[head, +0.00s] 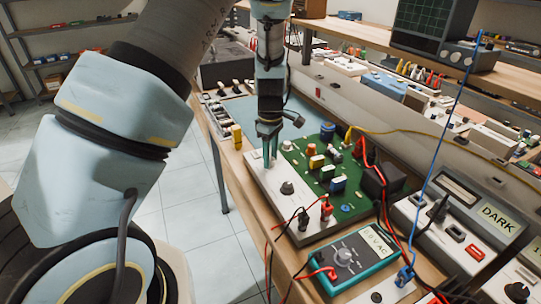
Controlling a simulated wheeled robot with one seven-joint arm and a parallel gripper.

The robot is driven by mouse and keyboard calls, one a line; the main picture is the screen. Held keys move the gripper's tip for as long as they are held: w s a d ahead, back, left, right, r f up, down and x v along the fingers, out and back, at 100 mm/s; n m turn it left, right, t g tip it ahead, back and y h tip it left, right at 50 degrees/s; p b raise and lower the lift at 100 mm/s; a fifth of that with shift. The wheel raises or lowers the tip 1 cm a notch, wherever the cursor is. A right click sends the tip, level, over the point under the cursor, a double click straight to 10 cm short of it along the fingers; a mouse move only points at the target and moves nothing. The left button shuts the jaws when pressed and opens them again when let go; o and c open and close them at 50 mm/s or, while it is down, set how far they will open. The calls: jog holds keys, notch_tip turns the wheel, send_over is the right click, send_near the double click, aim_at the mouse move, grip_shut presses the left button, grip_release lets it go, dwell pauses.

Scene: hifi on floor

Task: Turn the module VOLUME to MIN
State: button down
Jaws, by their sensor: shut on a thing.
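The module (265,191) is a white panel with a green circuit board (310,188) carrying red, yellow, blue and black parts. It lies on the wooden bench. A dark round knob (287,187) stands free on the white panel. My gripper (270,162) points down at the panel's far left end, beyond that free knob. Its greenish fingers are shut on a small control there, apparently a knob, which they almost wholly hide. No VOLUME or MIN marking is readable, and the held knob's pointer cannot be seen.
A teal multimeter (345,258) lies in front of the module. A meter marked DARK (466,215) stands to the right. Red, black, blue and yellow cables cross the area near the board. Small yellow blocks (237,136) stand left of my gripper, by the bench edge.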

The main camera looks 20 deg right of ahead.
dwell(0.3)
jog(key=c, duration=0.5)
grip_release()
jog(key=shift+r, duration=0.1)
notch_tip(320, 180, up, 11)
jog(key=b, duration=0.2)
jog(key=shift+f, duration=0.2)
jog(key=s+a+m, duration=0.2)
jog(key=a+m, duration=0.1)
jog(key=a, duration=0.7)
jog(key=s+a+r+m+t, duration=0.1)
jog(key=s+a+m, duration=0.2)
jog(key=a, duration=0.7)
jog(key=s+a+m, duration=0.3)
jog(key=a, duration=0.6)
jog(key=shift+s+a+r+t, duration=0.15)
jog(key=shift+a+t, duration=0.15)
jog(key=shift+a, duration=0.1)
